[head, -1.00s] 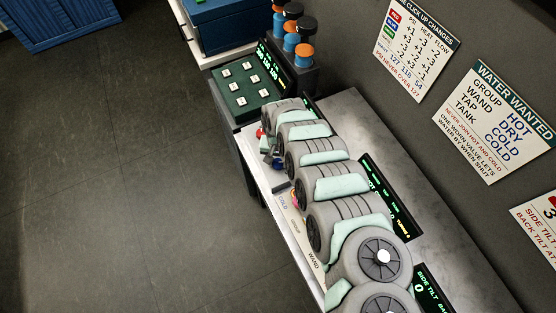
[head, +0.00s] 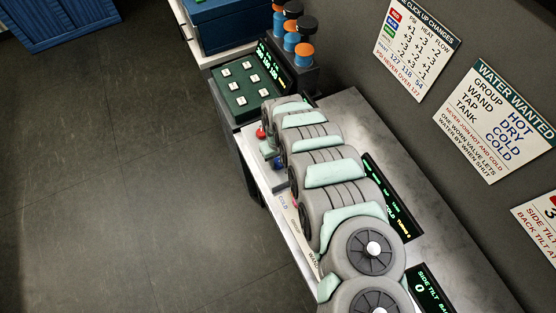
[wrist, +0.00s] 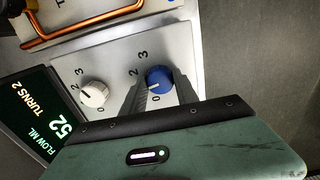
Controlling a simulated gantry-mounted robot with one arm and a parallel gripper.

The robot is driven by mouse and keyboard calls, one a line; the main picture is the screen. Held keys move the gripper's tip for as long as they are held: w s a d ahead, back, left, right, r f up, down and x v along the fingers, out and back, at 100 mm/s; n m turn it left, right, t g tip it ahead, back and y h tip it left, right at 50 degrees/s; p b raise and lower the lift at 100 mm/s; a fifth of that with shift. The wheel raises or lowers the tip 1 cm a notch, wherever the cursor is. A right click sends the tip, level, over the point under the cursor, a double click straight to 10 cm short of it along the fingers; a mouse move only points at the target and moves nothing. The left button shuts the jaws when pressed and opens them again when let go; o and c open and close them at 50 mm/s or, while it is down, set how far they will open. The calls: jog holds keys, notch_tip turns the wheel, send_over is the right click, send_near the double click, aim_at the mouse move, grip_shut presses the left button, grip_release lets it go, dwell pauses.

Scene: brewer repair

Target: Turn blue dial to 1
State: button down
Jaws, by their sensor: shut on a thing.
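The blue dial (wrist: 159,78) is on a pale panel (wrist: 190,42) in the wrist view. My gripper (wrist: 158,84) has one dark finger on each side of the dial and is shut on it. The dial's white pointer mark points down and to the left. The numbers 0, 2 and 3 show around it; the left finger covers the area between 0 and 2, so the exact setting cannot be told. In the head view my arm hides most of the panel and the gripper.
A white dial (wrist: 94,94) sits left of the blue one. A dark display (wrist: 38,116) reads FLOW ML 52 and TURNS 2.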

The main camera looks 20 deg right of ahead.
aim_at(278, 162)
jog(key=shift+n, duration=1)
jog(key=c, duration=0.9)
grip_release()
jog(key=shift+c, duration=0.2)
jog(key=shift+r, duration=0.1)
notch_tip(278, 162, up, 11)
jog(key=shift+b, duration=0.4)
